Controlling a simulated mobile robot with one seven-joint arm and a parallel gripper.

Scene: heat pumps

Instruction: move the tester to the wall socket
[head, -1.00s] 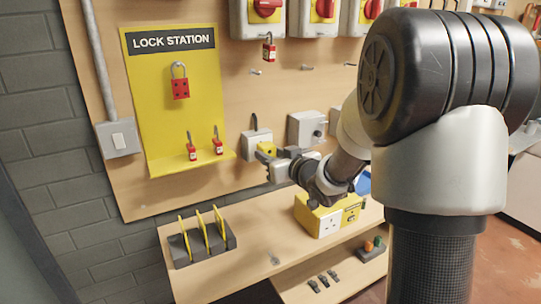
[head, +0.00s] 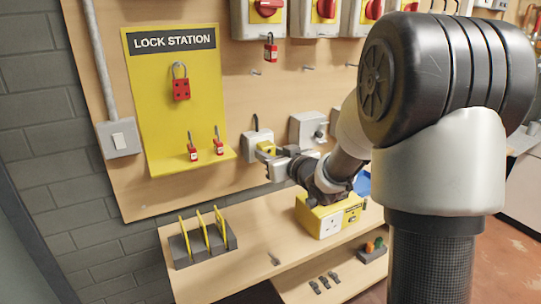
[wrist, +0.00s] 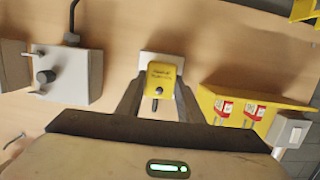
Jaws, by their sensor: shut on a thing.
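The tester (wrist: 161,79) is a small yellow block with a dark prong or tip at its near end. It sits between the two fingers of my gripper (wrist: 160,98), which is shut on it. The wall socket (wrist: 160,58) shows as a pale plate directly behind the tester in the wrist view. In the head view the socket (head: 256,138) is a light box on the board, and my gripper (head: 268,151) is right in front of it with the yellow tester (head: 266,148). The contact between tester and socket is hidden, so I cannot tell whether they touch.
A grey box with a knob (head: 307,128) is to the socket's right. The yellow lock station (head: 175,100) with red padlocks is to its left. Below, the bench holds a yellow socket unit (head: 312,218) and a dark rack (head: 204,246).

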